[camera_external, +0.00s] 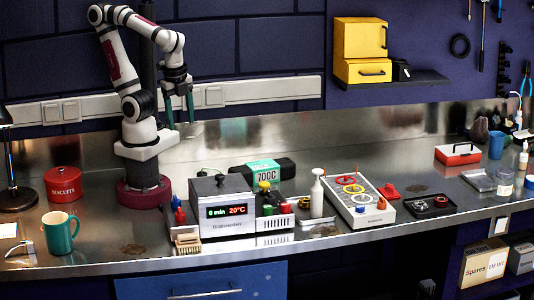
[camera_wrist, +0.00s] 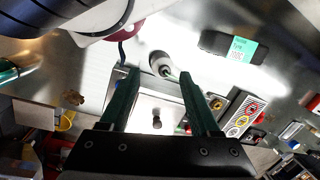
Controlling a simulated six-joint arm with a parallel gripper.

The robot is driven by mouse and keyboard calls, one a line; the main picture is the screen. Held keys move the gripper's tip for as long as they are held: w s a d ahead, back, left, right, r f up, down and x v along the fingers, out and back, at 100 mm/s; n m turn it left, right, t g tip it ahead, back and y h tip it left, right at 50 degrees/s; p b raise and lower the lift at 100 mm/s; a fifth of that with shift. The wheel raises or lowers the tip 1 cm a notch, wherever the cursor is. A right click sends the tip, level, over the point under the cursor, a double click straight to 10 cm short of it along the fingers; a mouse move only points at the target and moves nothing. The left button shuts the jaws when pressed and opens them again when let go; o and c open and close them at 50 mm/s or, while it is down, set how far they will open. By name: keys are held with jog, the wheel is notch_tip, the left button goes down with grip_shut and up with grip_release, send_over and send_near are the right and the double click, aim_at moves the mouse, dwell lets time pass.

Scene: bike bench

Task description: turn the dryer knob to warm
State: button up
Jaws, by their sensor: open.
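The dryer (camera_external: 226,196) is a grey box on the bench, with a lit display reading 0 min and 20°C. A small dark knob (camera_external: 220,180) stands on its top. I cannot make out any marking for warm. In the wrist view, the dryer's pale top (camera_wrist: 146,107) lies below my fingers, with the dark knob (camera_wrist: 157,122) between them in the picture. My gripper (camera_external: 180,124) is open and empty, high above the bench and to the upper left of the dryer. Its two green fingers (camera_wrist: 158,76) are spread apart and point downward.
A ringed panel (camera_external: 352,200), green mug (camera_external: 60,232) and red tin (camera_external: 63,184) stand farther off.

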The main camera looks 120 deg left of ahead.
jog(key=w+d+r+n+t+h, duration=0.2)
jog(key=w+d+r+n+h, duration=0.15)
jog(key=w+n, duration=0.55)
jog(key=w+d+r+n+t+h, duration=0.2)
jog(key=w+n+h, duration=0.4)
jog(key=w, duration=0.5)
jog(key=w+a+n+t+y, duration=0.1)
jog(key=w+a+n+t, duration=0.4)
jog(key=w+a+n, duration=0.6)
jog(key=w+a+f+n+t+y, duration=0.2)
jog(key=w+a+n+t+y, duration=0.35)
jog(key=a+n, duration=0.75)
jog(key=g+h, duration=0.1)
send_near(380, 201)
jog(key=x, duration=0.9)
jog(key=shift+w, duration=0.1)
